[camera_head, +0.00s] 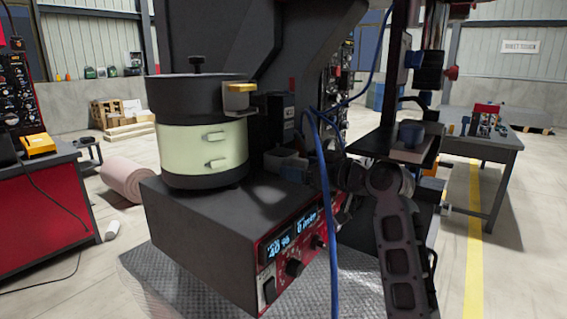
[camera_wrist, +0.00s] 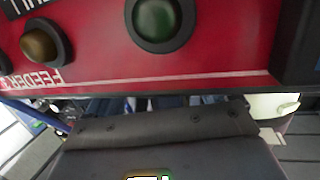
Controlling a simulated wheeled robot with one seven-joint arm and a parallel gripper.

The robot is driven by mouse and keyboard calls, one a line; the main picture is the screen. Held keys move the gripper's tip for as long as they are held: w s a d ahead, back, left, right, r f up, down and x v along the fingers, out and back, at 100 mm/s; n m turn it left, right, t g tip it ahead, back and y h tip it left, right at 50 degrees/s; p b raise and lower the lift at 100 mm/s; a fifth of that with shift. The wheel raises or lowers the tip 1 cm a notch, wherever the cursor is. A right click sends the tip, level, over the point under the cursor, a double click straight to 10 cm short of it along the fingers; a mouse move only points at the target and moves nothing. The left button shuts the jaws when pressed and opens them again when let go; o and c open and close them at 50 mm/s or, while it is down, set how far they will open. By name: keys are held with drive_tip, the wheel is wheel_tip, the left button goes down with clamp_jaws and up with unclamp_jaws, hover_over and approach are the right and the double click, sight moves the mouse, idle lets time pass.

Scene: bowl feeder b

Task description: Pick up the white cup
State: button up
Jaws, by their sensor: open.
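A small white cylinder (camera_head: 112,230) lies on its side on the floor at the left in the head view; I cannot tell whether it is the white cup. In the wrist view, a cream-white rounded thing (camera_wrist: 272,105) shows at the right edge, partly hidden behind dark parts; it may be a cup or part of the feeder. My gripper (camera_head: 325,178) is near the feeder's front, right of the cream bowl, its fingertips hard to make out in the head view. It is open, with nothing seen held.
The bowl feeder's dark base (camera_head: 210,225) has a red control panel (camera_head: 295,250), which fills the top of the wrist view (camera_wrist: 215,45). A blue cable (camera_head: 328,200) hangs across its front. A red cabinet (camera_head: 45,215) stands left; a grey table (camera_head: 480,142) stands right.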

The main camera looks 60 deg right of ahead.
sight(299, 165)
drive_tip(key=shift+x, duration=1.55)
drive_tip(key=shift+r, duration=0.1)
drive_tip(key=c, duration=0.8)
drive_tip(key=shift+r+p, duration=0.2)
drive_tip(key=shift+p, duration=0.1)
